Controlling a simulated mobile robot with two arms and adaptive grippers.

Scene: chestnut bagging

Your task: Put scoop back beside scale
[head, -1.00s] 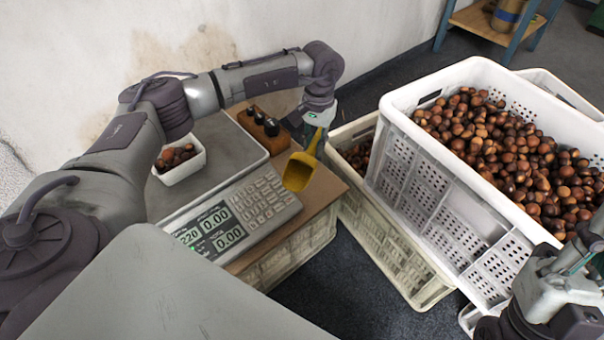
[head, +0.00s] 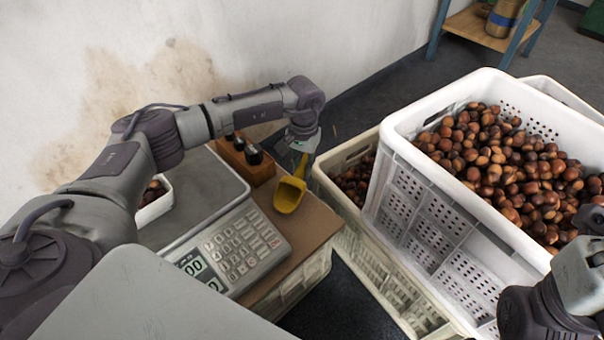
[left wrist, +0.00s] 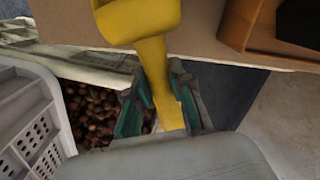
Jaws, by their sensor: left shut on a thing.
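A yellow scoop (head: 289,194) hangs at the right end of the cardboard-topped stand, bowl down, just right of the scale's keypad. My left gripper (head: 300,152) is shut on its handle. In the left wrist view the scoop's handle (left wrist: 155,75) runs between the two fingers of the gripper (left wrist: 160,105), with the bowl over the brown board. I cannot tell whether the bowl touches the board. The scale (head: 235,245) has a grey plate and a keypad. My right gripper is at the right edge, its fingertips mostly out of frame.
A white bowl of chestnuts (head: 154,214) sits on the scale plate, partly behind my left arm. A wooden block with dark-topped items (head: 262,172) stands behind the scoop. A white crate (head: 425,165) full of chestnuts stands at right. Bare board (head: 315,222) lies right of the scale.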

